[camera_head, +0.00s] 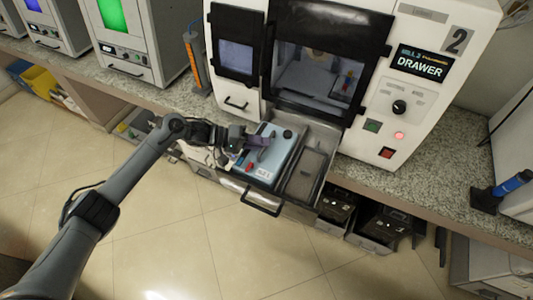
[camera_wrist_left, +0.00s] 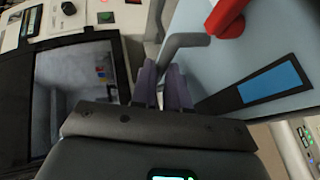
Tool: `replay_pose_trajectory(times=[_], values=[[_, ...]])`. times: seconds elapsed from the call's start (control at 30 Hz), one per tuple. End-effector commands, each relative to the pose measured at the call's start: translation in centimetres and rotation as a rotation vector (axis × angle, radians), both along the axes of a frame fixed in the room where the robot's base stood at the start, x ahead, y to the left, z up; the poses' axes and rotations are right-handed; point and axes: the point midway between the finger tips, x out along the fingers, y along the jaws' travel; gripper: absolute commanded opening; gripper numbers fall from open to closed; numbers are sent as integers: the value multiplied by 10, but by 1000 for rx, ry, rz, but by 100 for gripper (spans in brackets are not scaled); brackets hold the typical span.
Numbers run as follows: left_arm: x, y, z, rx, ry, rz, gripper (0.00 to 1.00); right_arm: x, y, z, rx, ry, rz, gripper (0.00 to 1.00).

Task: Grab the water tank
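The water tank (camera_head: 281,150) is a light blue box with a dark cap and a red part on top. It sits in the left part of the pulled-out drawer. My left gripper (camera_head: 259,142) is at the top of the tank. In the left wrist view, its purple fingers (camera_wrist_left: 164,84) are close together on either side of the tank's grey handle (camera_wrist_left: 184,42), apparently shut on it. The right gripper is not in view.
The drawer's right part (camera_head: 306,172) is an open grey compartment beside the tank. Dark boxes (camera_head: 375,225) are below the counter to the right. The tiled floor (camera_head: 180,240) in front is clear.

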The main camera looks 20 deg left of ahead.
Motion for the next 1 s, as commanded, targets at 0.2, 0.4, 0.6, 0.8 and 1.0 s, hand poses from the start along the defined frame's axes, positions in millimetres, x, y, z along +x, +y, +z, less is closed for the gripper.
replay_pose_trajectory(times=[0.2,0.4,0.6,0.8,1.0], values=[[0,0,-1,1,4,0,0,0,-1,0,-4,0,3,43],[-1,1,-2,2,8,1,0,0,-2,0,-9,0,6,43],[-1,1,-4,3,10,1,0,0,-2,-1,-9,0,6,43],[-2,1,-5,5,13,1,0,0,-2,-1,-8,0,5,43],[-2,1,-6,6,16,2,0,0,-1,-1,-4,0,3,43]])
